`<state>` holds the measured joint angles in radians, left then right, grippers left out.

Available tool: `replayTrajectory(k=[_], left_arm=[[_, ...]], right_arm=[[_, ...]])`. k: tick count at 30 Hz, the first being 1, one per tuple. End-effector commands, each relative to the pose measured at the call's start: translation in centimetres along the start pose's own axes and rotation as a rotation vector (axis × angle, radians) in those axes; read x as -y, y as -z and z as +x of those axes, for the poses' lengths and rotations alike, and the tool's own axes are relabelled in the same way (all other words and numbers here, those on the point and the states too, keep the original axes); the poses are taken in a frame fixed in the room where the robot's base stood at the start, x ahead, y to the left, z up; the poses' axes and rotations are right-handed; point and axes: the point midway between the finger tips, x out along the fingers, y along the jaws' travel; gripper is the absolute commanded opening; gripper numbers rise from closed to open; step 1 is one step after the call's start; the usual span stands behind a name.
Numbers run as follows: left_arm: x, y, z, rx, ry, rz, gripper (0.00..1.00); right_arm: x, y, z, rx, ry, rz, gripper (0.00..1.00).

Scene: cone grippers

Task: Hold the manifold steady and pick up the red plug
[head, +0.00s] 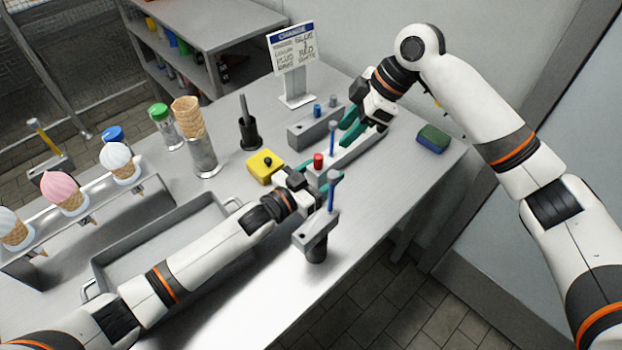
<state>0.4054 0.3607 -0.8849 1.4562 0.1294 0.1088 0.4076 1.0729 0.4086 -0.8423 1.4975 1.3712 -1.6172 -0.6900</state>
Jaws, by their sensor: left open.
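The manifold (352,154) is a long grey block on the table. The red plug (318,160) stands upright at its near left end, and a blue-topped pin (332,138) rises by its middle. My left gripper (318,179) is open just in front of the red plug, with its green fingers apart; whether it touches anything is unclear. My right gripper (361,131) is at the far part of the manifold, its green fingers low against the block. The arm partly hides this contact, so I cannot tell whether the fingers grip it.
A second grey block (304,136) with blue plugs stands behind. A sign (293,52), yellow box (264,166), black holder (249,132) and green-blue sponge (433,138) are nearby. A blue-handled valve fixture (318,228) stands at the front edge. Ice cream cones (120,163) stand left.

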Motion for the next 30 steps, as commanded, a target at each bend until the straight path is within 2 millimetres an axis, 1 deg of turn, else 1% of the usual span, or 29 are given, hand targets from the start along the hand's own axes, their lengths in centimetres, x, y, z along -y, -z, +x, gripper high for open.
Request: replayTrajectory(k=[3,10,20,26,27,28,30], left_arm=[[-0.01,-0.02,0.38,0.0,0.0,0.001,0.6],[0.0,-0.01,0.39,0.0,0.0,0.001,0.6],[-0.01,0.0,0.36,0.0,0.0,0.0,0.06],[-0.02,0.0,0.35,0.0,0.0,0.0,0.06],[-0.02,0.0,0.35,0.0,0.0,0.0,0.06],[-0.02,0.0,0.35,0.0,0.0,0.0,0.06],[-0.02,-0.01,0.35,0.0,0.0,0.0,0.06]], right_arm=[[0.0,-0.01,0.0,0.0,0.0,0.0,0.36],[0.0,-0.01,0.0,0.0,0.0,0.0,0.36],[0.0,-0.01,0.0,0.0,0.0,0.0,0.36],[0.0,-0.01,0.0,0.0,0.0,0.0,0.36],[0.0,-0.04,0.0,-0.001,0.0,-0.002,0.43],[0.01,-0.15,0.01,-0.004,-0.001,-0.007,0.45],[0.02,-0.84,0.13,-0.03,-0.01,-0.043,0.45]])
